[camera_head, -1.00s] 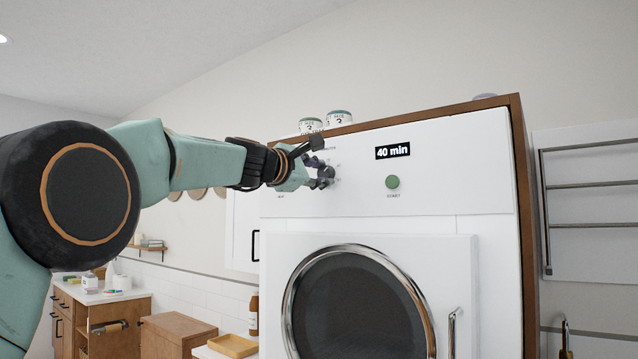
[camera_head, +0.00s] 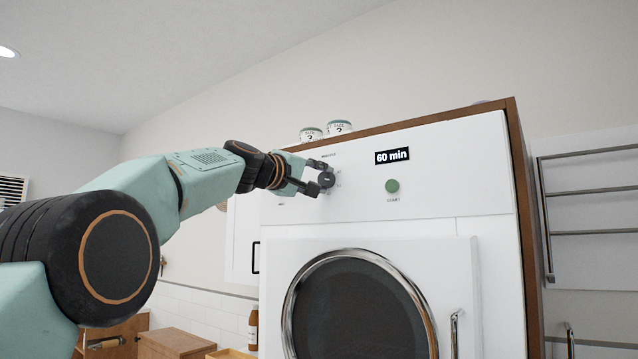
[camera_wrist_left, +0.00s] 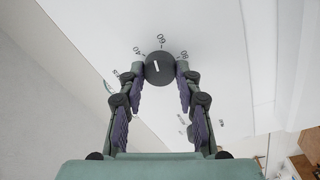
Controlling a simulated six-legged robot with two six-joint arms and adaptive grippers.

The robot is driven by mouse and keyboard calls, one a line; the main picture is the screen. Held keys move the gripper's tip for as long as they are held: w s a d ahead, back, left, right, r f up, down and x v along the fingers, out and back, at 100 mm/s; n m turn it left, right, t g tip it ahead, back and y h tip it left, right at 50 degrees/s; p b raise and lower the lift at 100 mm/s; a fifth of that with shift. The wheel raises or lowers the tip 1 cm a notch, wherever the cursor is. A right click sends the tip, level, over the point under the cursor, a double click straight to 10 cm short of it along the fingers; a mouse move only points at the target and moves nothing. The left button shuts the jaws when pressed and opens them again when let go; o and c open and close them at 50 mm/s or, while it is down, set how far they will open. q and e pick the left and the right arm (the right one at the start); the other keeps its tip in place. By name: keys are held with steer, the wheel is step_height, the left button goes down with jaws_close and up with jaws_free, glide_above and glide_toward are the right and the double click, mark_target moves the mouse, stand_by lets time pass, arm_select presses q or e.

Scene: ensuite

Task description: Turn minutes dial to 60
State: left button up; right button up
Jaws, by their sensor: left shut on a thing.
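The minutes dial (camera_head: 326,180) is a dark round knob on the white front panel of the machine. In the left wrist view the dial (camera_wrist_left: 159,68) has a white mark that points up, close to the printed 60, with 40 to its left and 80 to its right. The display (camera_head: 392,156) reads "60 min". My left gripper (camera_head: 318,178) is shut on the dial, one finger on each side of it, as the left wrist view also shows (camera_wrist_left: 162,76). My right gripper is not in view.
A green round button (camera_head: 392,186) is right of the dial, under the display. The round glass door (camera_head: 350,305) with its handle (camera_head: 454,335) is below. Jars (camera_head: 339,127) stand on top of the wooden surround. A towel rack (camera_head: 590,190) is at the right.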

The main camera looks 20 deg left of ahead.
arm_select(q)
steer(key=shift+w+d+f+m, duration=0.1)
steer(key=shift+f+m, duration=0.1)
steer(key=shift+m, duration=0.6)
steer(key=shift+f+m, duration=0.2)
steer(key=shift+m, duration=0.6)
steer(key=shift+g, duration=0.3)
steer(key=o, duration=1.1)
steer(key=shift+s+r, duration=0.2)
steer(key=shift+o, duration=0.3)
steer(key=shift+w, duration=0.1)
